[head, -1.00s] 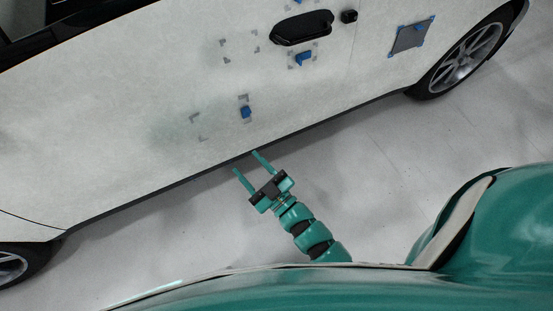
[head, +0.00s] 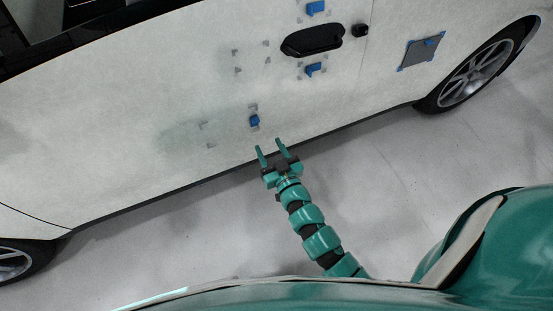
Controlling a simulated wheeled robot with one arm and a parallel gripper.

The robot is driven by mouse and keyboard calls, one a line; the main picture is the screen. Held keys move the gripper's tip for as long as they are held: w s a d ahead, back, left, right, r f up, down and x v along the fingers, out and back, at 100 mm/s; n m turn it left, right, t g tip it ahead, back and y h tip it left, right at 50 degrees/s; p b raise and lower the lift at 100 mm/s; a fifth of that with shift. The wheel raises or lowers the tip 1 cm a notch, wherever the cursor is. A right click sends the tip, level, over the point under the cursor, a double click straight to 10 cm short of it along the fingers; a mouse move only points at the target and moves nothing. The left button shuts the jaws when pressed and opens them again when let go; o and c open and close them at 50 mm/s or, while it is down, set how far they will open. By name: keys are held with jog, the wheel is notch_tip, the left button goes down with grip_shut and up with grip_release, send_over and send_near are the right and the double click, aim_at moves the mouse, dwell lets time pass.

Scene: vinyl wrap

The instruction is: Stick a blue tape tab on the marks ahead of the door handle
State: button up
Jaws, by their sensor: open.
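The pale car door (head: 130,110) carries a black door handle (head: 312,40). Small grey marks (head: 267,60) frame a bare patch left of the handle. Blue tape tabs show on the door: an upper tab (head: 316,8) above the handle, a middle tab (head: 314,69) just below it, and a lower tab (head: 254,120) between grey marks. My gripper (head: 269,146) is open and empty, its fingers pointing up at the door, just below and slightly right of the lower tab. Contact with the door cannot be told.
More grey marks (head: 207,134) lie left of the lower tab. A grey patch (head: 418,53) with blue taped corners sits on the panel near the right wheel (head: 478,66). A black knob (head: 360,30) is right of the handle. The pale floor (head: 190,240) below the car is clear.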

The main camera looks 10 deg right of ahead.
aim_at(257, 122)
jog(key=x, duration=1)
jog(key=shift+w+a+f+p, duration=0.1)
jog(key=shift+w+p, duration=0.1)
jog(key=shift+p, duration=0.1)
grip_shut()
jog(key=c, duration=0.9)
grip_release()
jog(key=shift+c, duration=0.2)
grip_shut()
jog(key=shift+s+d, duration=0.25)
jog(key=shift+s, duration=0.35)
jog(key=v, duration=0.7)
jog(key=shift+b, duration=0.35)
